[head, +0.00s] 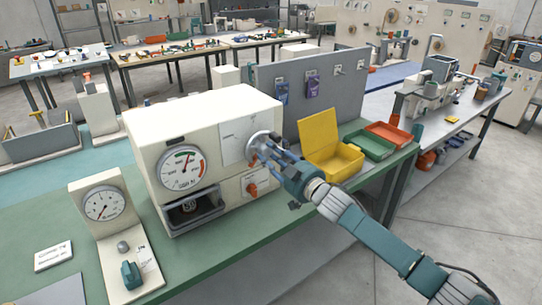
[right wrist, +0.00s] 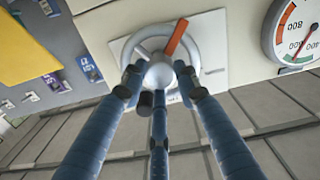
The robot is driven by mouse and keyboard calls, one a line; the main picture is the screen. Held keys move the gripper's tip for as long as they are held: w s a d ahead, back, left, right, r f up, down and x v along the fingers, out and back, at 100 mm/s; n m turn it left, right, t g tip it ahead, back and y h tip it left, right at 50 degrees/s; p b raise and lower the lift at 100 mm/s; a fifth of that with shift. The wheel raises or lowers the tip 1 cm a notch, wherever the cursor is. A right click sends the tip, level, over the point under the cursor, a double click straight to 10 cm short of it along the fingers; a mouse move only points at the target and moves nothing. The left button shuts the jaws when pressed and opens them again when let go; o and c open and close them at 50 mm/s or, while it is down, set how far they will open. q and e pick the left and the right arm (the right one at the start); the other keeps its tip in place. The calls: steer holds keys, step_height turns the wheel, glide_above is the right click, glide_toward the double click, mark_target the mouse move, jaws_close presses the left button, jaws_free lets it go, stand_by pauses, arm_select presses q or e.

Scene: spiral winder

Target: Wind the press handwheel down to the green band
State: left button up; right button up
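The press is a cream box (head: 146,126) on the green bench, with a round dial (head: 180,168) on its front. The dial carries a green band and an orange-red band. Its needle points roughly upward near the green, but the exact reading is too small to tell. It is partly visible in the right wrist view (right wrist: 301,34). The pale handwheel (head: 257,143) is right of the dial; in the right wrist view it (right wrist: 133,47) has an orange pointer. My right gripper (head: 268,150) is at the wheel, its fingers around the hub; firm contact cannot be told. My left gripper is out of view.
An orange-red knob (head: 251,189) is just below the wheel. An open yellow box (head: 329,147), a green tray (head: 369,144) and an orange tray (head: 389,134) stand to the right. A second gauge stand (head: 104,236) is at front left. A grey tool panel (head: 268,78) stands behind.

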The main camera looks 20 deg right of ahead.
steer(key=shift+r, duration=0.1)
steer(key=shift+c, duration=0.9)
steer(key=shift+n, duration=0.7)
steer(key=o, duration=1.1)
steer(key=shift+a, duration=0.1)
steer(key=shift+s, duration=0.15)
steer(key=v, duration=1.1)
steer(key=shift+s+r, duration=0.1)
steer(key=shift+s, duration=0.25)
